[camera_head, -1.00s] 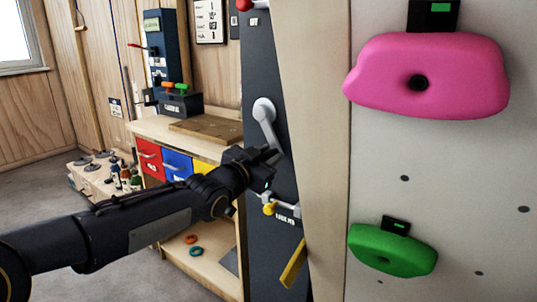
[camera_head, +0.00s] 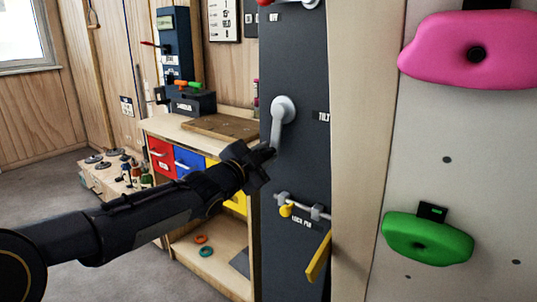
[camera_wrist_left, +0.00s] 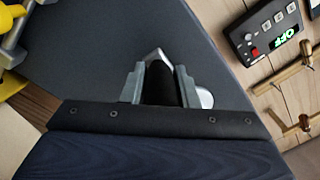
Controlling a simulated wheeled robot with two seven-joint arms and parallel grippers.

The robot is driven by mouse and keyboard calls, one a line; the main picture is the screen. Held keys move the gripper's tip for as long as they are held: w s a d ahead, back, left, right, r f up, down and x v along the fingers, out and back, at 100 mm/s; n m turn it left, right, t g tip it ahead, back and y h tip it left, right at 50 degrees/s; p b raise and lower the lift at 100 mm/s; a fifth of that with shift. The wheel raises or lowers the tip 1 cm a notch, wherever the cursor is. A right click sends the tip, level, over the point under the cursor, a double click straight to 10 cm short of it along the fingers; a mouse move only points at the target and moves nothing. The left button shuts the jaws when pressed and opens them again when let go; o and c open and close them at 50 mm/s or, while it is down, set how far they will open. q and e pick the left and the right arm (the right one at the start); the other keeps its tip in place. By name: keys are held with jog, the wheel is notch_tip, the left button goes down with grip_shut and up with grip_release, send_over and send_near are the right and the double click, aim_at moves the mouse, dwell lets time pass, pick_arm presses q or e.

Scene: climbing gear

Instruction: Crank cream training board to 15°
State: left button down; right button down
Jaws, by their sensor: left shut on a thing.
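The cream training board (camera_head: 425,165) stands at the right of the head view, with a pink hold and a green hold on it. Beside it is a dark upright panel (camera_head: 297,160) bearing a grey tilt crank (camera_head: 283,112), whose arm hangs down and slightly left. My left gripper (camera_head: 266,152) is at the crank's lower end. In the left wrist view its two fingers (camera_wrist_left: 160,88) are shut on the black crank grip (camera_wrist_left: 158,82). The grip's far end is partly hidden by the fingers. My right gripper is not in view.
A lock pin with a yellow knob (camera_head: 286,210) and a yellow lever (camera_head: 318,258) sit low on the panel. A wooden workbench (camera_head: 165,126) with coloured drawers stands behind my left arm. A small control box reading OFF (camera_wrist_left: 268,30) shows in the wrist view.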

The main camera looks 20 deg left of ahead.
pick_arm(q)
jog(key=shift+s+d, duration=0.15)
jog(key=shift+d, duration=0.25)
jog(key=c, duration=1.1)
grip_release()
jog(key=shift+c, duration=0.2)
jog(key=shift+s+a+r, duration=0.1)
jog(key=shift+s+a, duration=0.05)
jog(key=shift+s, duration=0.25)
jog(key=p+v, duration=0.2)
jog(key=v, duration=0.5)
